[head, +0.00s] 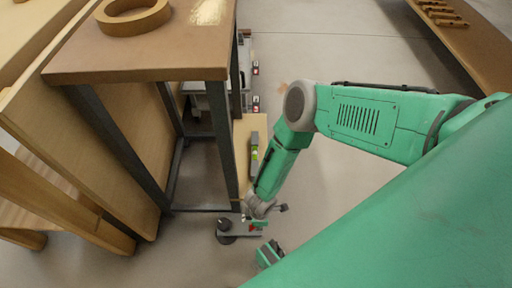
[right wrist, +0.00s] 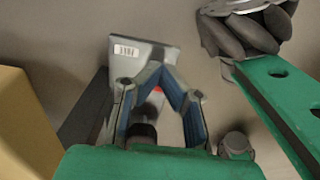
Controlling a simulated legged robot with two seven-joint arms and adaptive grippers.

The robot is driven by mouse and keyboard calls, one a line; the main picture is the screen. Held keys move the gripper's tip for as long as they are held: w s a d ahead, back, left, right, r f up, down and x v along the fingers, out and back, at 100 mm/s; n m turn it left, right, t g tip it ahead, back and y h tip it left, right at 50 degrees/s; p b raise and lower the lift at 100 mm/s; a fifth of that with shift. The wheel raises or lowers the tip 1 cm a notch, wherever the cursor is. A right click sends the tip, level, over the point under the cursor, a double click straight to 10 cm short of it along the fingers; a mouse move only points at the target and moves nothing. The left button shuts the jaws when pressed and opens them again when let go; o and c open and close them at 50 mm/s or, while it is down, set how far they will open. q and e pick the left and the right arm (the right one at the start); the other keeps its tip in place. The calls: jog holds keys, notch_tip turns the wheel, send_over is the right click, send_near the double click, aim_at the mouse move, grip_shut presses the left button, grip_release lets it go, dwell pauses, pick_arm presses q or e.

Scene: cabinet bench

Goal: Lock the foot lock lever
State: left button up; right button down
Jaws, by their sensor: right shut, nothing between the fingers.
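The foot lock at the near bench leg shows in the head view as a grey plate (head: 240,233) with a small red part (head: 252,228) and a dark round foot or wheel (head: 224,226). My right gripper (head: 258,208) is directly above it, partly covering it. In the right wrist view, my right gripper (right wrist: 160,76) is shut and empty, its blue-lined fingers meeting in a point. Behind them is a light grey plate (right wrist: 148,48) with a barcode label, and a red spot (right wrist: 157,90). I cannot tell the lever's position or whether the fingers touch it. My left gripper is not in view.
A bench (head: 150,65) with dark metal legs (head: 220,140) stands close left of my right arm. A board (head: 243,130) carrying a level (head: 254,153) lies beside the leg. Bare floor (head: 330,55) is right of the bench.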

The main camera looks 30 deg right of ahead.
jog(key=shift+w+a, duration=0.3)
jog(key=shift+a, duration=0.2)
jog(key=shift+w+a, duration=0.3)
jog(key=shift+a, duration=0.2)
jog(key=shift+s+d+r+p, duration=0.25)
jog(key=shift+r+p, duration=0.3)
jog(key=shift+p, duration=0.3)
jog(key=shift+s+d+r+p, duration=0.1)
jog(key=shift+d+r+p, duration=0.3)
jog(key=shift+p, duration=0.45)
jog(key=shift+a+r, duration=0.1)
jog(key=shift+r, duration=0.05)
notch_tip(320, 180, up, 7)
jog(key=p, duration=0.8)
